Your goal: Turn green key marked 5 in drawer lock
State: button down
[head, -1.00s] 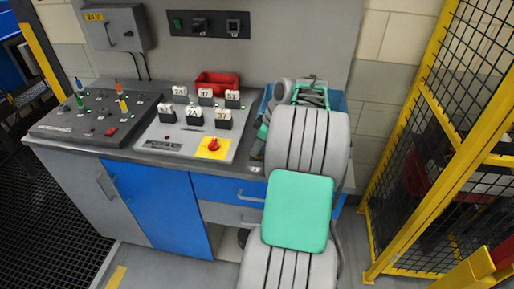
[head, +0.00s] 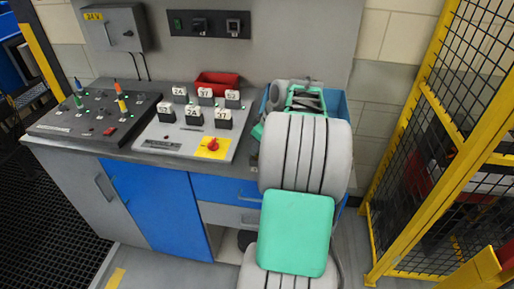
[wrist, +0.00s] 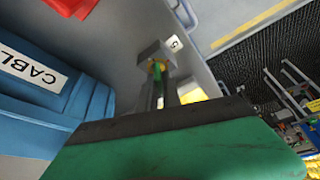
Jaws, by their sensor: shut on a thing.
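In the wrist view my gripper (wrist: 161,88) is shut on a small green key (wrist: 156,73). A bit of yellow shows at the key beside a grey block at the finger ends. A white label marked 5 (wrist: 174,43) is right next to that block. Whether the key sits in the lock, and how far it is turned, I cannot tell. In the head view my arm hides the gripper, key and lock. The blue drawer front (head: 222,187) shows left of my arm, below the counter edge.
A blue bin labelled CABL (wrist: 45,88) stands close on the left in the wrist view. A red bin (head: 216,80) and control panels (head: 95,117) are on the counter. A yellow-framed mesh fence (head: 415,150) stands at right.

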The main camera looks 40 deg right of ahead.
jog(key=shift+m+h+b, duration=0.6)
jog(key=shift+m+b, duration=0.1)
jog(key=shift+m, duration=0.8)
jog(key=shift+m, duration=0.3)
jog(key=shift+m+h+b, duration=0.6)
jog(key=shift+m, duration=0.6)
